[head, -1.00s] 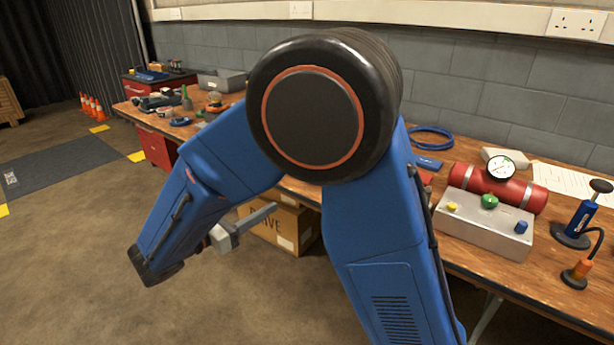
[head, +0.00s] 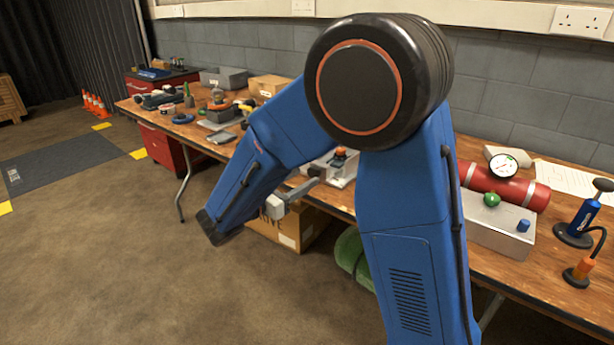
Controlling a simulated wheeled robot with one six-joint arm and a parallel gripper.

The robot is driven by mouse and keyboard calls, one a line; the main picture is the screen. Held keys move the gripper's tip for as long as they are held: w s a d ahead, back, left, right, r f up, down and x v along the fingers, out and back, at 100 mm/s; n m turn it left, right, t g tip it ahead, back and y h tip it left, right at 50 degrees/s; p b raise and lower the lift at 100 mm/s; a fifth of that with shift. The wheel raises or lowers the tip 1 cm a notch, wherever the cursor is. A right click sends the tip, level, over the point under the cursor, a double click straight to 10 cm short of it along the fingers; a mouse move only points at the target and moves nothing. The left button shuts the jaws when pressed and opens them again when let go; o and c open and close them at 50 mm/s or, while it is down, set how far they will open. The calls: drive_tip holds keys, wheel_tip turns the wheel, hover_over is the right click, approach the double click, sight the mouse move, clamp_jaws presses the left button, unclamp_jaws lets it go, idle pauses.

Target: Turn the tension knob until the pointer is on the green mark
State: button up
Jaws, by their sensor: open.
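A pale device (head: 347,179) with an orange and dark knob (head: 341,154) stands on the workbench, partly hidden behind my arm. I cannot tell whether this is the tension knob, and no pointer or green mark can be made out on it. My gripper (head: 316,177) is at the end of the grey wrist, in front of the bench edge. It appears just left of and below that knob in the head view, apart from it as far as I can see. It is open and nothing shows in it.
On the wooden bench (head: 560,262) at right are a grey box (head: 497,236) with green and blue knobs, a red cylinder (head: 520,192) with a gauge, and a blue pump (head: 582,216). Several tools lie at left. A cardboard box (head: 287,236) and green roll are underneath.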

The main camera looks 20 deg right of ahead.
sight(315, 172)
drive_tip(key=shift+x, duration=1.45)
drive_tip(key=c, duration=1.1)
drive_tip(key=shift+o, duration=0.2)
